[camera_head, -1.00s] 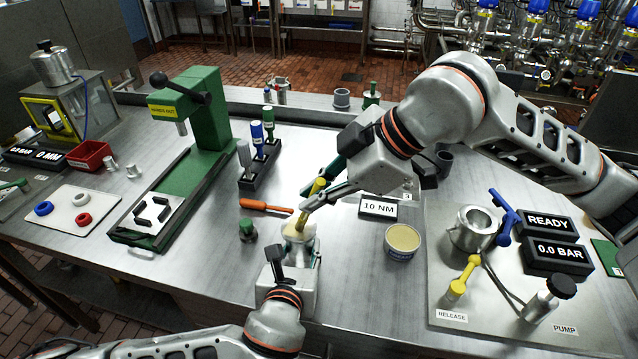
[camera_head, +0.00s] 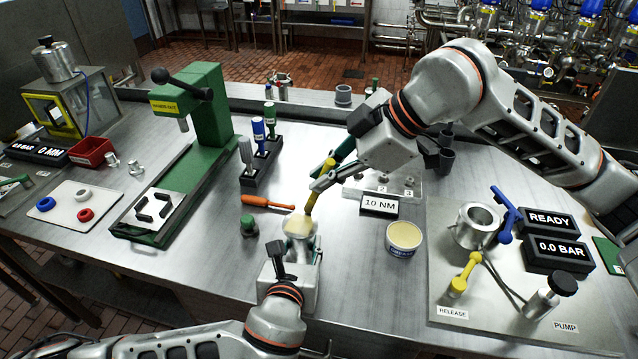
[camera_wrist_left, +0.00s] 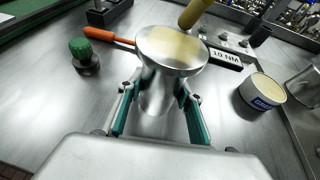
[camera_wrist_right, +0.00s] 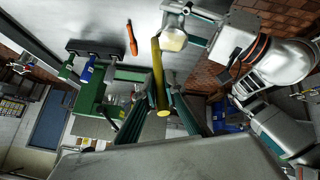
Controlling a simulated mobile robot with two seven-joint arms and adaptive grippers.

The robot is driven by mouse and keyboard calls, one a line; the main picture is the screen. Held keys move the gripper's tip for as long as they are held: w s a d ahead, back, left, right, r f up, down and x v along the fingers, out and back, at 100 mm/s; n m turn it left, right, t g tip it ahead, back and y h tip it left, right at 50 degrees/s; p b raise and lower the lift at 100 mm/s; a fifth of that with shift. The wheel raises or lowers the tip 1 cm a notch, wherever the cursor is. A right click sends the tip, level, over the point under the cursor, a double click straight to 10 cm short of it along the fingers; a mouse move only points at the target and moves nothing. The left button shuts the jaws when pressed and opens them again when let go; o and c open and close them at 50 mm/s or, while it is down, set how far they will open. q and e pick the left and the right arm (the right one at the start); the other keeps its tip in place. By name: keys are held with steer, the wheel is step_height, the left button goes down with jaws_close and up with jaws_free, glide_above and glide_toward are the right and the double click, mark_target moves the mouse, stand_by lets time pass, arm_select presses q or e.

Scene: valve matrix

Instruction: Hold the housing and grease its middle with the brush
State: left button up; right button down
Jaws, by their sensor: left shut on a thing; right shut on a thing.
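The housing (camera_head: 302,249) is a shiny metal cup with a wide round rim. My left gripper (camera_head: 296,262) is shut on its body and holds it upright above the table; the left wrist view shows the fingers on both sides of the housing (camera_wrist_left: 160,90). The brush (camera_head: 318,190) has a yellow handle, which my right gripper (camera_head: 328,176) is shut on. It is tilted, with its pale head down over the housing's top. A beige patch covers much of the top in the left wrist view; I cannot tell bristles from grease there. The brush handle also shows in the right wrist view (camera_wrist_right: 158,75).
An open grease tub (camera_head: 404,236) stands right of the housing, below the 10 NM sign (camera_head: 379,206). A green-topped part (camera_head: 249,227) and an orange-handled tool (camera_head: 266,203) lie to the left. A green press (camera_head: 205,120) stands further left. The pump plate (camera_head: 470,300) is at right.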

mark_target(328, 161)
steer(key=shift+r, duration=4.05)
steer(key=shift+s+d+f, duration=0.1)
steer(key=shift+d+f, duration=0.15)
steer(key=shift+f, duration=0.25)
